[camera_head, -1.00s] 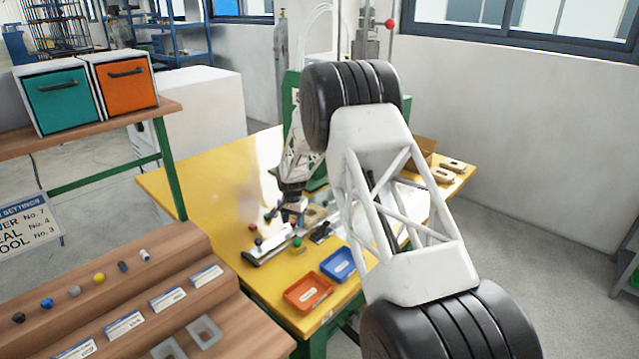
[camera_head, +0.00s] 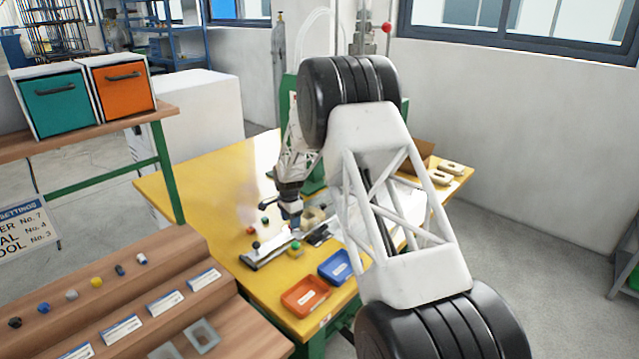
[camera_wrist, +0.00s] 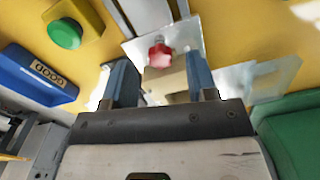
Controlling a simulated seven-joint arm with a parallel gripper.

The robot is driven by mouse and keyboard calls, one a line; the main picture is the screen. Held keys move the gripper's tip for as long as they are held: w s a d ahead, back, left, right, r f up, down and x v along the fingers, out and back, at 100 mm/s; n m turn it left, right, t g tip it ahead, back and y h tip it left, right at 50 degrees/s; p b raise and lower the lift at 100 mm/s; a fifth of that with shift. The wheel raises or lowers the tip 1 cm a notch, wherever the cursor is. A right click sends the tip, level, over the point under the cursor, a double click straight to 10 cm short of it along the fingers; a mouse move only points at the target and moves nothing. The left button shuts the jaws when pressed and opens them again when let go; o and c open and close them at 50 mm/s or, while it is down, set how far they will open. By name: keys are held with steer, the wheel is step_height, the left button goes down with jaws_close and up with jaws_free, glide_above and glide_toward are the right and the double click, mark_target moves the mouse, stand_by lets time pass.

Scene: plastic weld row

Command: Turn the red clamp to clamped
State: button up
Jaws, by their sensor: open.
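The red clamp's knob (camera_wrist: 160,55) shows in the wrist view, a red lobed knob above a pale metal plate (camera_wrist: 188,40). My gripper (camera_wrist: 158,68) has its two blue fingers apart, one to each side of the knob in the picture. I cannot tell whether the fingers are level with the knob or still above it, and no contact is visible. In the head view my gripper (camera_head: 292,214) points down over the fixture on the yellow table. There the red knob cannot be picked out with certainty near the fingers.
A yellow box with a green button (camera_wrist: 65,33) and a blue tray labelled GOOD (camera_wrist: 38,76) lie left in the wrist view. The head view shows an orange tray (camera_head: 305,297) in front and a black-knobbed rail (camera_head: 265,256). The yellow table's left part (camera_head: 205,195) is clear.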

step_height(320, 180, up, 7)
steer(key=shift+d+f, duration=0.1)
steer(key=s+d+r+n, duration=0.1)
steer(key=s+d+r, duration=0.4)
steer(key=s+r, duration=0.2)
steer(key=s+d+r+n, duration=0.2)
steer(key=s+d+r, duration=0.2)
steer(key=s+r, duration=0.3)
steer(key=shift+s+d+r+t, duration=0.3)
steer(key=shift+d+r+t, duration=0.1)
steer(key=shift+r, duration=1)
steer(key=shift+a, duration=0.1)
steer(key=w+a+f+m+t+y, duration=0.45)
steer(key=w+a+f+m, duration=0.25)
steer(key=a+f+m, duration=0.55)
steer(key=d+f+m+t+h, duration=0.3)
steer(key=f+m, duration=0.4)
steer(key=m, duration=0.7)
steer(key=shift+w+t+h, duration=0.35)
steer(key=shift+w+h, duration=0.05)
steer(key=shift+h, duration=0.05)
steer(key=shift+d+f+m, duration=0.1)
steer(key=shift+f+m, duration=0.05)
steer(key=shift+m, duration=0.1)
